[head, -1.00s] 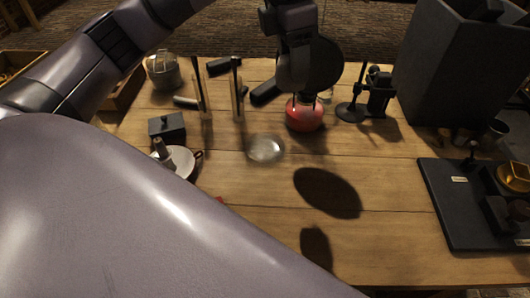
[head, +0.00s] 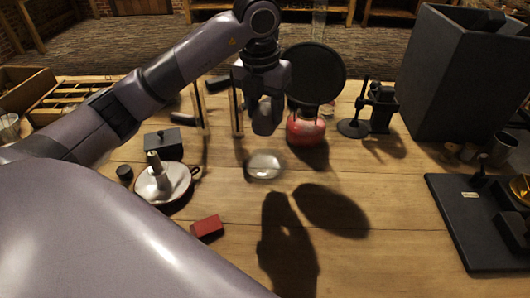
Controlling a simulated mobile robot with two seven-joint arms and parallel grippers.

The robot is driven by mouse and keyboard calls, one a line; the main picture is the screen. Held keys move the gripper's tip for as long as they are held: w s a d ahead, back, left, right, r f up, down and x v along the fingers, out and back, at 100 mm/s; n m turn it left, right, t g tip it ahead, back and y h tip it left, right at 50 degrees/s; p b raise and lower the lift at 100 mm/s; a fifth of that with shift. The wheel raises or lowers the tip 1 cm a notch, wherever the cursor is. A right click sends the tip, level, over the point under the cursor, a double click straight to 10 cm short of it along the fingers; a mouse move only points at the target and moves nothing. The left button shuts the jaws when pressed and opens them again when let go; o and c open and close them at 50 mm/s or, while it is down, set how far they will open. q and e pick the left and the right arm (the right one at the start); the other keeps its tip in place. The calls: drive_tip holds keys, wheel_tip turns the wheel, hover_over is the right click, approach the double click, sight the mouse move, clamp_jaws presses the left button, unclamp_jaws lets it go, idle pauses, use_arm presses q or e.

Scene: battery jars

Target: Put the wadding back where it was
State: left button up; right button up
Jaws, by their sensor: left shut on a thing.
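My left gripper (head: 266,120) points down over the middle of the table, behind and above a shallow clear-looking dish (head: 264,166). Its jaws are shut on a small pale thing (head: 264,106), which looks like the wadding; the fingers hide most of it. It appears held above the tabletop, apart from the dish. The dish has a pale, glassy look, and I cannot tell what, if anything, lies in it. My right gripper is not in view.
A red vessel (head: 305,129) and an upright dark disc (head: 315,73) stand close right of the gripper. Two upright posts (head: 237,110) are left of it. A candlestick dish (head: 162,183) and red block (head: 207,227) lie front left. The front centre table is clear.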

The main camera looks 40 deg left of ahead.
use_arm(q)
wheel_tip(320, 180, down, 11)
drive_tip(key=shift+r, duration=0.1)
idle(0.3)
drive_tip(key=shift+f+b, duration=0.2)
drive_tip(key=shift+b, duration=0.1)
drive_tip(key=o, duration=1)
drive_tip(key=shift+r, duration=0.1)
drive_tip(key=r, duration=0.4)
drive_tip(key=s+r, duration=0.1)
drive_tip(key=r, duration=0.3)
drive_tip(key=r+p, duration=0.1)
drive_tip(key=r, duration=0.3)
drive_tip(key=shift+s+d, duration=0.15)
drive_tip(key=shift+s, duration=0.25)
drive_tip(key=shift+s, duration=0.1)
